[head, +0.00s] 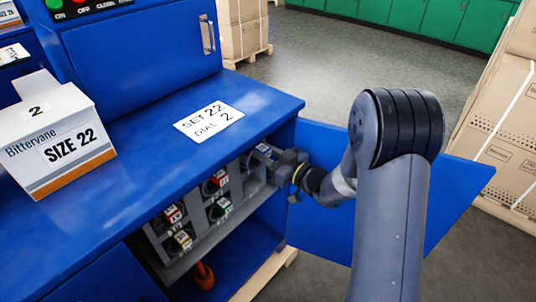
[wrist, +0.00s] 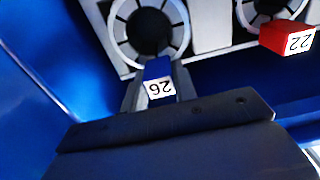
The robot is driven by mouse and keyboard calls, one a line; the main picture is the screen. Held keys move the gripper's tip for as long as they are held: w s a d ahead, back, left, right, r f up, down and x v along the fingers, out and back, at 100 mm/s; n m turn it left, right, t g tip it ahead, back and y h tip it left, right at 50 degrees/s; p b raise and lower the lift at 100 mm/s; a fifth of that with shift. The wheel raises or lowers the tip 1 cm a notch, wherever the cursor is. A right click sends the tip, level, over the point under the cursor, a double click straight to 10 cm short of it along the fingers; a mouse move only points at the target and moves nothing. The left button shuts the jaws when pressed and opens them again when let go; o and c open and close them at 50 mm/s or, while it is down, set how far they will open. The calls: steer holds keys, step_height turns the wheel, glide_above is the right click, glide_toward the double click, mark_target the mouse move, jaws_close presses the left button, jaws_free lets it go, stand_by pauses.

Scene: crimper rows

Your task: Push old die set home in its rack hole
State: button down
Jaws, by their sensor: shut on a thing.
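The die set with a blue block and a white label reading 26 (wrist: 159,80) is between my gripper's fingers (wrist: 156,92) in the wrist view. My gripper is shut on it, and in the head view my gripper (head: 284,168) is at the rack's upper right end. A round rack hole with a pale ring (wrist: 148,27) lies just beyond the block, dark inside. How deep the die set sits in it is hidden. The grey rack (head: 193,212) stands inside the blue cabinet.
A red die set marked 22 (wrist: 290,38) is in the neighbouring hole. Several other die sets sit in the rack. The open cabinet door (head: 455,185) is beside my arm. A Size 22 box (head: 58,140) and a card reading SET 22 DIAL 2 (head: 209,120) are on top.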

steer(key=shift+r+x, duration=0.2)
steer(key=shift+x, duration=0.8)
steer(key=c, duration=1)
jaws_free()
steer(key=shift+f, duration=0.15)
steer(key=shift+c, duration=0.2)
steer(key=shift+d+f, duration=0.1)
steer(key=shift+f, duration=0.1)
steer(key=v, duration=1)
steer(key=shift+s+d+r+p, duration=0.2)
steer(key=shift+s+d+p, duration=0.1)
steer(key=b+x, duration=0.1)
steer(key=x, duration=0.9)
steer(key=shift+w+a+f, duration=0.1)
steer(key=shift+w+a, duration=0.15)
steer(key=shift+a, duration=0.05)
steer(key=shift+s+d, duration=0.25)
steer(key=shift+d, duration=0.1)
